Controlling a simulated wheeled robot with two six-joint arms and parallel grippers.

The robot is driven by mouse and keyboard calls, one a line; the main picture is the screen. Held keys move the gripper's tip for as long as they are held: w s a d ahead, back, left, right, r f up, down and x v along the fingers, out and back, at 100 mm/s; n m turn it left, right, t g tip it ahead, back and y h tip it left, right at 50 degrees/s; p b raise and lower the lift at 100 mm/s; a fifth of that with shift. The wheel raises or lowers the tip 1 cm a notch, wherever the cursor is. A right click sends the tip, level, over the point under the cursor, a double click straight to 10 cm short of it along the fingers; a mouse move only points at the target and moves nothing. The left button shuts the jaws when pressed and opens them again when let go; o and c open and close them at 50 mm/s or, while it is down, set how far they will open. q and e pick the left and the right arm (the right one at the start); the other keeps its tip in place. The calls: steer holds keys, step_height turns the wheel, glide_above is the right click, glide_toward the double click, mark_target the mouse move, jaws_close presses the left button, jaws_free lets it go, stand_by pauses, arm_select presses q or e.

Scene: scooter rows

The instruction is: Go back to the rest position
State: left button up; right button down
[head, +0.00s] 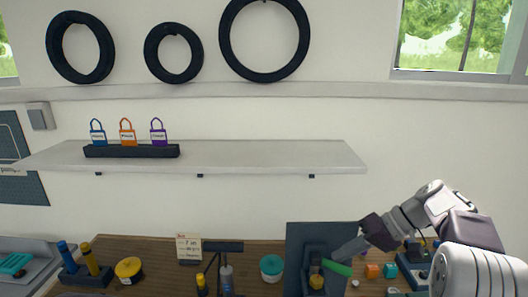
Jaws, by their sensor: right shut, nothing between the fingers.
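My right arm comes in from the right edge. Its right gripper (346,251) points down and left over the workbench, with its fingers together and nothing seen between them. It is in front of a dark upright panel (305,235) at the back of the bench. A green piece (337,268) shows just below the fingertips; I cannot tell whether they touch it. My left gripper is not in view.
Below lies a wooden workbench (140,250) with a yellow round tin (128,268), a teal-lidded jar (271,267), an orange block (372,271) and a small card (188,247). Above, a white shelf (270,155) holds three padlock-shaped tags. Three tyres hang higher up.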

steer(key=s+a+f+g+h+b, duration=0.1)
steer(key=s+a+f+g+h, duration=0.2)
steer(key=s+a+f, duration=0.6)
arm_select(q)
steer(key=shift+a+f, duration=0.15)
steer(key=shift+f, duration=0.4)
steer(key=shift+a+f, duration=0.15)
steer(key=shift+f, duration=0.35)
arm_select(e)
steer(key=s+d+f+m+t+h, duration=0.1)
steer(key=s+d+f+h, duration=0.1)
steer(key=f, duration=0.4)
steer(key=s+d+f+m+t+h, duration=0.1)
steer(key=s+d+f+h, duration=0.1)
steer(key=s+f, duration=0.3)
steer(key=shift+s+d+f+h, duration=0.25)
steer(key=shift+d+f+h, duration=0.1)
steer(key=shift+f+h, duration=0.5)
